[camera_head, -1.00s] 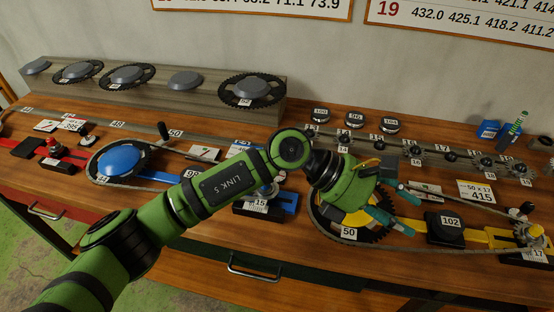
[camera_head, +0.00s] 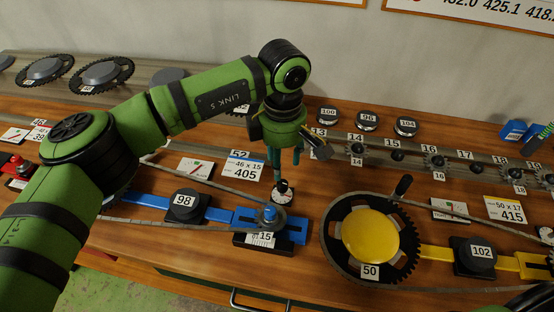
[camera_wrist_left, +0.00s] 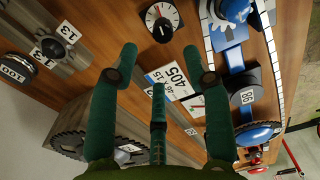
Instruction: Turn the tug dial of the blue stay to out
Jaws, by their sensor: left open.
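The blue stay (camera_head: 219,215) is a blue bar with a black block marked 98 (camera_head: 186,205) and a small sprocket (camera_head: 268,214) at its right end. Its small round tug dial (camera_head: 283,196) stands just behind that sprocket. In the left wrist view the dial (camera_wrist_left: 160,19) shows a pale face with a dark and red pointer on a black base; its setting is too small to read. My left gripper (camera_head: 286,172) points down just above the dial. Its teal fingers (camera_wrist_left: 160,58) are open, with nothing visible between them. My right gripper is not in view.
A chain runs around the blue stay's sprocket. To the right, a chainring with a yellow disc (camera_head: 370,238) and a crank knob stands close. A card marked 405 (camera_head: 245,166) lies left of the gripper. A rail of small sprockets (camera_head: 437,160) lies behind.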

